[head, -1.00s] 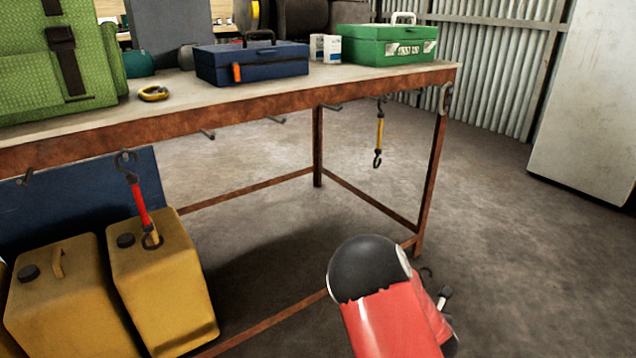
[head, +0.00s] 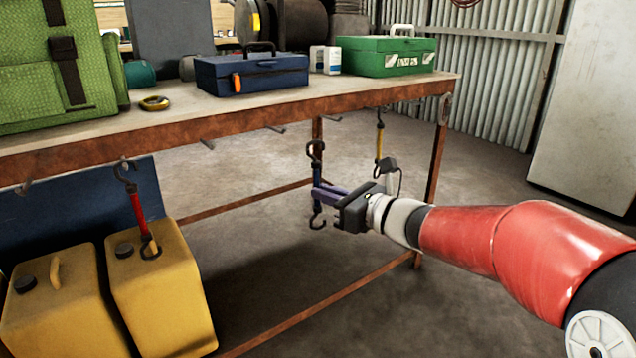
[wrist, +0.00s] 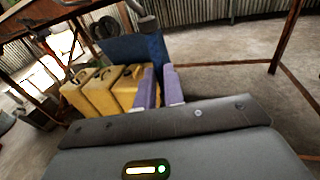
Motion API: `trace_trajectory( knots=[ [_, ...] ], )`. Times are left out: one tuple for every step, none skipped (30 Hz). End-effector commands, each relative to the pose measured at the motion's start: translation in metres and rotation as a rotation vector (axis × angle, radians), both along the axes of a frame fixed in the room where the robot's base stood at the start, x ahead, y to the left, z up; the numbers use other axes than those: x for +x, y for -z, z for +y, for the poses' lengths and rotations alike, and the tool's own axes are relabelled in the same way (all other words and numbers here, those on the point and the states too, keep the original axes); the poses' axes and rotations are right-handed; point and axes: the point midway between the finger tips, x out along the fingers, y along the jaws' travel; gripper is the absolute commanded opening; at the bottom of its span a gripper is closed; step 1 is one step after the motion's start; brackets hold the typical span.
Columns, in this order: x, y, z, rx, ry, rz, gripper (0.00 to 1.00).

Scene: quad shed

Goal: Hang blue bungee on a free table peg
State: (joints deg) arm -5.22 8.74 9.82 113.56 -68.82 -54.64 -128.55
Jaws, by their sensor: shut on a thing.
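The blue bungee (head: 317,174) hangs upright in my gripper (head: 318,193), with one black hook above the purple fingers and one below. My gripper is shut on its strap, in front of the table's (head: 290,100) right half and below the rusty rim. The upper hook is close to the rim in the picture; I cannot tell its depth from it. Bare pegs show under the table: a left one (head: 207,144), a middle one (head: 276,129) and a right one (head: 334,119).
A red bungee (head: 137,208) hangs at the left, over yellow jerrycans (head: 165,290). A yellow bungee (head: 379,140) hangs at the right, partly behind my gripper. Table legs (head: 437,155) and low rails frame the space. A blue toolbox (head: 250,75) and green toolbox (head: 385,60) stand on top.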

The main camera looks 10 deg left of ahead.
Motion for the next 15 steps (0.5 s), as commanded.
trace_trajectory(
  knots=[
    [-0.008, -0.014, 0.002, 0.01, -0.015, -0.011, 0.0],
    [-0.013, -0.019, 0.004, 0.015, -0.024, -0.014, 0.0],
    [-0.018, -0.026, 0.007, 0.02, -0.035, -0.016, 0.0],
    [-0.022, -0.029, 0.008, 0.024, -0.042, -0.017, 0.0],
    [-0.024, -0.032, 0.009, 0.027, -0.046, -0.018, 0.0],
    [-0.027, -0.035, 0.011, 0.03, -0.051, -0.02, 0.0],
    [-0.028, -0.036, 0.012, 0.032, -0.054, -0.019, 0.0],
    [-0.029, -0.037, 0.013, 0.033, -0.056, -0.02, 0.0],
    [-0.029, -0.038, 0.014, 0.034, -0.057, -0.019, 0.0],
    [-0.028, -0.038, 0.014, 0.034, -0.057, -0.019, 0.0],
    [-0.027, -0.038, 0.015, 0.035, -0.057, -0.018, 0.0],
    [-0.026, -0.038, 0.016, 0.035, -0.057, -0.018, 0.0],
    [-0.025, -0.038, 0.017, 0.035, -0.057, -0.017, 0.0],
    [-0.024, -0.038, 0.018, 0.035, -0.056, -0.017, 0.0],
    [-0.022, -0.038, 0.02, 0.035, -0.056, -0.017, 0.0]
  ],
)
